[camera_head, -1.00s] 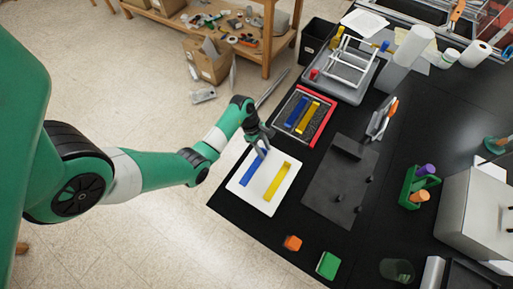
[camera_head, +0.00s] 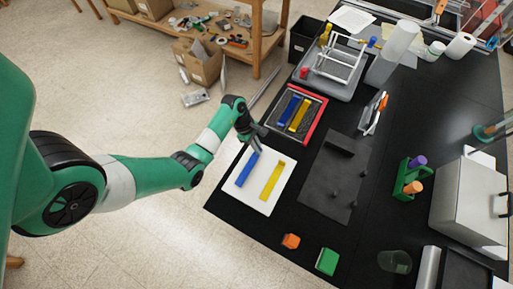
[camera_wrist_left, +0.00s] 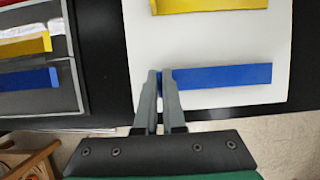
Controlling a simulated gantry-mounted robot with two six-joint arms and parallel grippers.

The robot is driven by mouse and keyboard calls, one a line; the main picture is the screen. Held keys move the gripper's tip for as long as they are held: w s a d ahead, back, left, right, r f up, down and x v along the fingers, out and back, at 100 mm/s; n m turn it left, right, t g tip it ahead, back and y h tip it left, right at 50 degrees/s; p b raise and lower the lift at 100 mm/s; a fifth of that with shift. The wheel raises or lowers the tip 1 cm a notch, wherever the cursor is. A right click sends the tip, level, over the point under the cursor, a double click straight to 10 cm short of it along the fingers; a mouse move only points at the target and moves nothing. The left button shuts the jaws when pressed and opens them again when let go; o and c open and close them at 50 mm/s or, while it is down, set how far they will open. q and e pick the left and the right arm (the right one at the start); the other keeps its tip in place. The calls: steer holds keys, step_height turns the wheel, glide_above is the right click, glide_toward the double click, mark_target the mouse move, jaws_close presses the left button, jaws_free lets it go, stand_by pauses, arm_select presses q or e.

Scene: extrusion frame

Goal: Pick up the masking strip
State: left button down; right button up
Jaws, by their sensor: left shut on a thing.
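Two flat strips, one blue (camera_head: 247,170) and one yellow (camera_head: 272,180), show at a white mat (camera_head: 262,206) on the near left of the black table. My left gripper (camera_head: 257,147) is at the far end of the blue strip. In the left wrist view my left gripper (camera_wrist_left: 159,75) is shut on the left end of the blue strip (camera_wrist_left: 220,76), which runs off to the right over the mat (camera_wrist_left: 200,45). Whether the strip touches the mat I cannot tell. The yellow strip (camera_wrist_left: 215,24) lies apart from the fingers. My right gripper is not in view.
A red-edged tray (camera_head: 316,127) with another blue and yellow strip lies just beyond the mat. A dark plate (camera_head: 325,185) with small pegs is to the right.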

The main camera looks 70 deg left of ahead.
mark_target(255, 162)
arm_select(q)
steer(key=r, duration=0.1)
steer(key=r+p, duration=0.1)
steer(key=r, duration=0.2)
steer(key=shift+s+d, duration=0.2)
steer(key=shift+d, duration=0.15)
steer(key=s+d+r+p, duration=0.5)
steer(key=s+d+r, duration=0.2)
steer(key=d, duration=0.3)
steer(key=shift+s+d+r, duration=0.35)
steer(key=shift+d+r, duration=0.05)
steer(key=shift+r, duration=0.1)
